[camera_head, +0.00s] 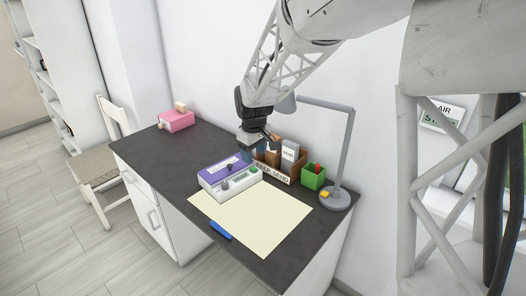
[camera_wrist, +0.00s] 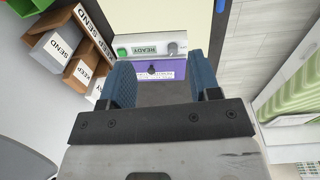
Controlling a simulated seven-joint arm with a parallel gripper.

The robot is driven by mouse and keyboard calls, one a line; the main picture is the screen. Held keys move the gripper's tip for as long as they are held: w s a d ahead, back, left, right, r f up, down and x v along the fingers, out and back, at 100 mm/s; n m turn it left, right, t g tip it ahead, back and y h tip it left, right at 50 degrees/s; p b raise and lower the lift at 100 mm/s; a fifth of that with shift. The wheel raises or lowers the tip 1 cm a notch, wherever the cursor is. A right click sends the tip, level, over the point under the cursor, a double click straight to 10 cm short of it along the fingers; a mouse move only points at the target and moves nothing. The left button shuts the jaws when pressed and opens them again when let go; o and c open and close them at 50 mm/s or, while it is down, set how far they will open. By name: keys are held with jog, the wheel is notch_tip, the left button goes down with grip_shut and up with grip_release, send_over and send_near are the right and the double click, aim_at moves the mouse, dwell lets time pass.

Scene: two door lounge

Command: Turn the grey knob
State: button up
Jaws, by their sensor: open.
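A white box with a purple top (camera_head: 213,170) stands on the dark desk; the wrist view shows its purple face (camera_wrist: 172,69) too. The grey knob (camera_head: 225,184) is on the white panel, at the opposite end from a green button, with a display between them. In the wrist view the grey knob (camera_wrist: 173,48) is at the panel's right end, beside the display reading READY (camera_wrist: 151,49). A dark knob (camera_wrist: 152,70) is on the purple face. My gripper (camera_head: 247,154) is above the box's back edge, open and empty, its blue fingers (camera_wrist: 163,78) apart from the grey knob.
A pale sheet (camera_head: 255,215) and blue marker (camera_head: 221,230) lie in front. A pink box (camera_head: 176,121) stands at the far end.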

jog(key=shift+m, duration=0.5)
jog(key=shift+s+d+r, duration=0.7)
jog(key=shift+s+r, duration=0.05)
jog(key=shift+s, duration=0.25)
jog(key=shift+s+d+r, duration=0.65)
jog(key=shift+s+r, duration=0.05)
jog(key=shift+s, duration=0.25)
jog(key=s+d+r+m+t, duration=0.1)
jog(key=s+d+r+m, duration=0.2)
jog(key=s, duration=0.6)
jog(key=s+d+r+m, duration=0.1)
jog(key=s+d+r, duration=0.4)
jog(key=s, duration=0.4)
jog(key=s+d+f+m, duration=0.1)
jog(key=s+d+m, duration=0.1)
jog(key=s, duration=0.6)
jog(key=s+d+f+m, duration=0.1)
jog(key=s+d+m, duration=0.1)
jog(key=s, duration=0.7)
jog(key=shift+d+t, duration=0.4)
jog(key=shift+d, duration=0.25)
